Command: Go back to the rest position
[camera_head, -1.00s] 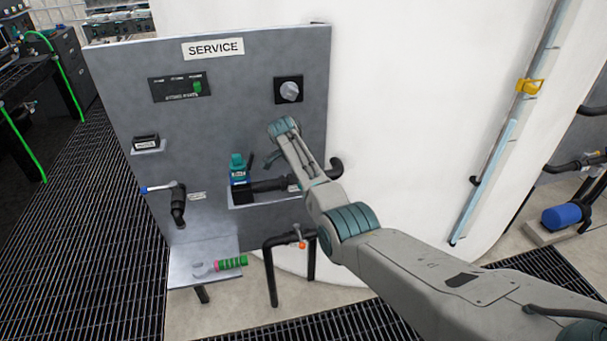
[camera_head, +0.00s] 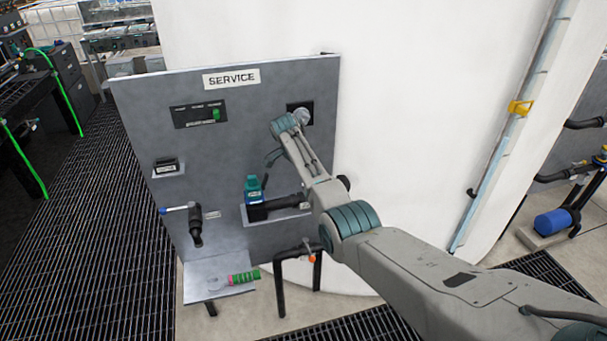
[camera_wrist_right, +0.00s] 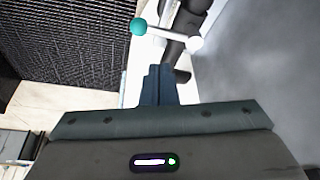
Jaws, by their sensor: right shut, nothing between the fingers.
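My right arm (camera_head: 400,275) comes in from the lower right, across the right side of the grey service panel (camera_head: 150,110). A bar handle with a teal ball end (camera_wrist_right: 138,26) on a black pipe shows beyond the fingertips. My left gripper is in neither view.
A shelf holds a teal-and-black device (camera_head: 254,190). A blue-ended valve handle (camera_head: 178,209) sits at left, above a lower shelf with a green-and-pink piece (camera_head: 244,277). A black pipe with an orange-tipped handle (camera_head: 311,256) stands at lower right. Grating floor (camera_head: 85,230) is open at left.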

